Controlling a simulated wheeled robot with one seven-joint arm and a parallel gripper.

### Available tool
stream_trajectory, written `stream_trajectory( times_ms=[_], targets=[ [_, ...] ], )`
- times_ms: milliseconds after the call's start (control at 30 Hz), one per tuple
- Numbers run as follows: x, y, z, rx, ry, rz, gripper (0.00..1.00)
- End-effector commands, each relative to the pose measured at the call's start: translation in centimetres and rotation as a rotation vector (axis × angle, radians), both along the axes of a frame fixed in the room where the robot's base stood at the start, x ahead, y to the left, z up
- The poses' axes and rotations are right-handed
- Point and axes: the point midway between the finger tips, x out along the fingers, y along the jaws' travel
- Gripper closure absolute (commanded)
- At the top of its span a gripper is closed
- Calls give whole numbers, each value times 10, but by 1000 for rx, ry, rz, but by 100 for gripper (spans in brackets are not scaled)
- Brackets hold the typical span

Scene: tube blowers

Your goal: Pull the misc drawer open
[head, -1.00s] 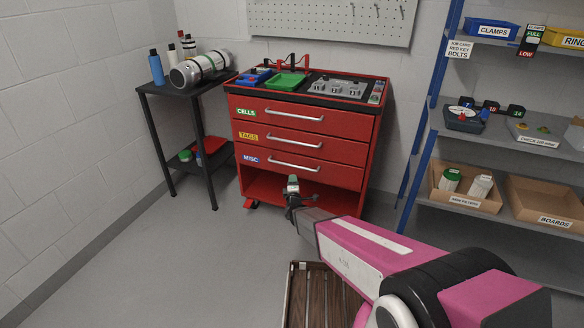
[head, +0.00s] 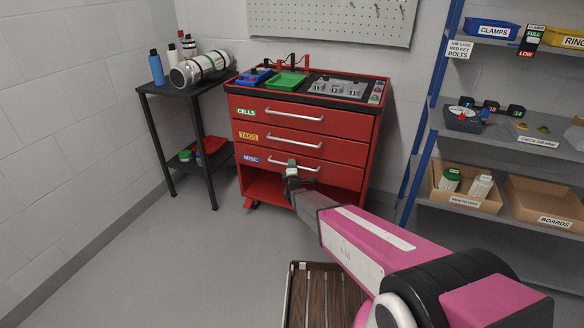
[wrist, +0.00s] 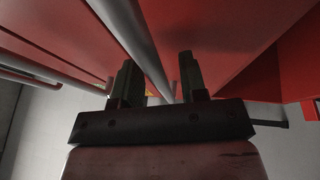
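The misc drawer (head: 332,173) is the lowest of the red cabinet's drawers, with a blue MISC label (head: 251,159) at its left. It looks shut, flush with the drawers above. I cannot tell how deep the bar sits between the fingers.
The CELLS and TAGS drawers (head: 300,143) above look shut. An open red shelf space (head: 265,187) lies below. A black side table (head: 183,90) stands left, a blue-framed shelf unit (head: 425,140) right. A slatted wooden piece (head: 318,298) lies on the floor. Floor before the cabinet is otherwise clear.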

Motion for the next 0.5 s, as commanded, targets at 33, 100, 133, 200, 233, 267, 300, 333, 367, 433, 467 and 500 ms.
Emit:
stream_trajectory(
  times_ms=[33, 100, 133, 200, 233, 267, 300, 333, 367, 433, 467, 500],
  targets=[
    [1, 0, 0, 0, 0, 0, 61],
    [1, 0, 0, 0, 0, 0, 61],
    [1, 0, 0, 0, 0, 0, 61],
    [1, 0, 0, 0, 0, 0, 61],
    [1, 0, 0, 0, 0, 0, 61],
    [1, 0, 0, 0, 0, 0, 71],
    [1, 0, 0, 0, 0, 0, 84],
    [1, 0, 0, 0, 0, 0, 93],
    [1, 0, 0, 0, 0, 0, 100],
    [1, 0, 0, 0, 0, 0, 100],
    [1, 0, 0, 0, 0, 0, 100],
    [1, 0, 0, 0, 0, 0, 100]
  ],
)
